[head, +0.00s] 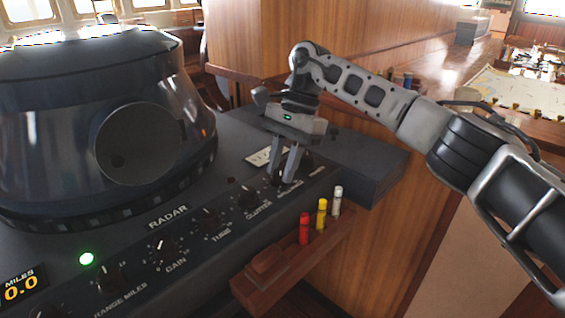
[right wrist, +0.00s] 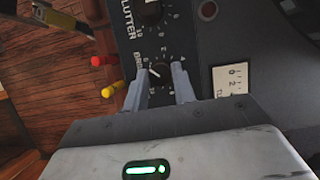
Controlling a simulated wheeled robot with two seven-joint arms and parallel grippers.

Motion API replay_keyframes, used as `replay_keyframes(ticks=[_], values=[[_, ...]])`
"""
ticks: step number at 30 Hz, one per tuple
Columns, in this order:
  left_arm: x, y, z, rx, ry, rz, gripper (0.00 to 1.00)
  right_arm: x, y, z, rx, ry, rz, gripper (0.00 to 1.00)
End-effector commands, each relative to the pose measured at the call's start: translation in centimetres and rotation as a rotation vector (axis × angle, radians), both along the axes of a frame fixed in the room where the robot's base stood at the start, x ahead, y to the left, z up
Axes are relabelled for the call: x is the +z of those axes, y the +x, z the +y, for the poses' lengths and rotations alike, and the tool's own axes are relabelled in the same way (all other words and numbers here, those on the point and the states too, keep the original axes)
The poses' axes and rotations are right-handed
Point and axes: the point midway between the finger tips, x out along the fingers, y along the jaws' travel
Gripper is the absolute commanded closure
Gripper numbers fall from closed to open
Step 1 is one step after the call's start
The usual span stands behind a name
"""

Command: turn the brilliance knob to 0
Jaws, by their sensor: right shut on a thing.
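The brilliance knob (right wrist: 160,73) is a small dark knob with a white pointer line, on the dark radar panel. In the right wrist view it sits between the two fingers of my right gripper (right wrist: 161,88), and part of its label shows beside it. The pointer slants to the upper left in that view; the scale figures are too small to read surely. In the head view my right gripper (head: 284,178) points down onto the panel, shut on the knob, and its fingers largely hide it.
The clutter knob (head: 248,197), tune knob (head: 209,218) and gain knob (head: 165,248) line the radar panel. A wooden rack (head: 290,262) holds red (head: 304,230), yellow (head: 322,214) and white (head: 337,201) markers close below the gripper. The big radar hood (head: 100,120) stands left.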

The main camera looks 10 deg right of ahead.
Motion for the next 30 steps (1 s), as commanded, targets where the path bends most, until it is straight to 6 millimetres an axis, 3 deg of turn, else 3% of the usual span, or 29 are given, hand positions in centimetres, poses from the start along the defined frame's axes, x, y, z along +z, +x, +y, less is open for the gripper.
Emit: replay_keyframes(ticks=[5,6,8,20,30], values=[[0.2,0.1,-0.1,0.005,-0.006,-0.003,0.64,0.1,0.0,0.0,0.000,-0.001,-0.002,0.96],[0.2,0.1,-0.1,0.006,-0.007,-0.004,0.64,0.1,0.0,0.0,0.000,-0.001,-0.002,0.63],[0.3,0.2,-0.2,0.007,-0.009,-0.005,0.64,0.1,0.0,0.0,0.000,-0.001,-0.002,0.52],[0.2,0.2,-0.1,0.009,-0.010,-0.006,0.64,0.9,0.3,-0.3,-0.003,-0.001,-0.003,0.52],[0.8,0.3,-0.1,0.002,-0.006,-0.013,0.64,7.8,1.8,-2.4,-0.004,-0.001,-0.004,0.52]])
